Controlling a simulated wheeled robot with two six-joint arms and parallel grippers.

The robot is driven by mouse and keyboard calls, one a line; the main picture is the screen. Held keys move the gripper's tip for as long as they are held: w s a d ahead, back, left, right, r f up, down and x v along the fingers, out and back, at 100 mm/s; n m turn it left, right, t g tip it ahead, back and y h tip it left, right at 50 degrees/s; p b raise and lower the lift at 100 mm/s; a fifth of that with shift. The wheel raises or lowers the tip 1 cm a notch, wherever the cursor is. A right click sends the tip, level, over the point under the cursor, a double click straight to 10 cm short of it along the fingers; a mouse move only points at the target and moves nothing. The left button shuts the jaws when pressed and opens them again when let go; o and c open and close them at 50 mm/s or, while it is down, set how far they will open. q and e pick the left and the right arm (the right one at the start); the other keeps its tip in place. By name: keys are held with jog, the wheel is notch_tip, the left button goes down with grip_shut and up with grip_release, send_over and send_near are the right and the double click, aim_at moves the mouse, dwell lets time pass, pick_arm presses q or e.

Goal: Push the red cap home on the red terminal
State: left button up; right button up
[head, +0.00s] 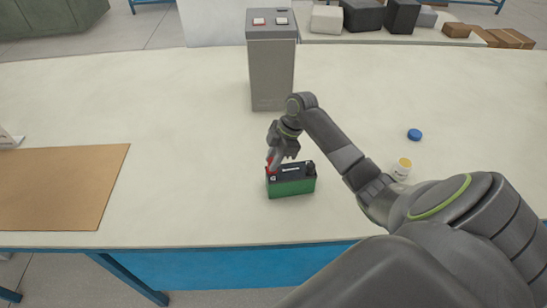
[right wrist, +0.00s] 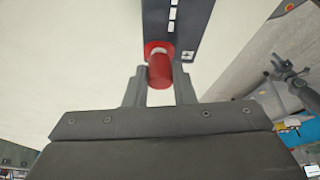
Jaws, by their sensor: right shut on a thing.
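The battery (head: 291,187), green with a dark top, stands on the table in the head view. Its dark top (right wrist: 178,20) also shows in the right wrist view. My right gripper (head: 272,160) is over the battery's left end, shut on the red cap (right wrist: 160,72). In the right wrist view the cap sits between the two fingers (right wrist: 159,78). Just beyond it is the red terminal (right wrist: 151,46), with a pale band between cap and red base. I cannot tell how deep the cap sits. My left gripper is out of view.
A grey box (head: 271,75) with two buttons on top stands behind the battery. A blue cap (head: 414,134) and a small pale container (head: 402,167) lie to the right, near my right arm. A brown mat (head: 62,185) lies at left. The table between mat and battery is clear.

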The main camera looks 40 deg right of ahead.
jog(key=shift+f+b, duration=0.3)
jog(key=shift+f, duration=0.35)
dwell(0.8)
jog(key=o, duration=1.5)
jog(key=shift+r, duration=0.1)
jog(key=shift+r+p, duration=3.45)
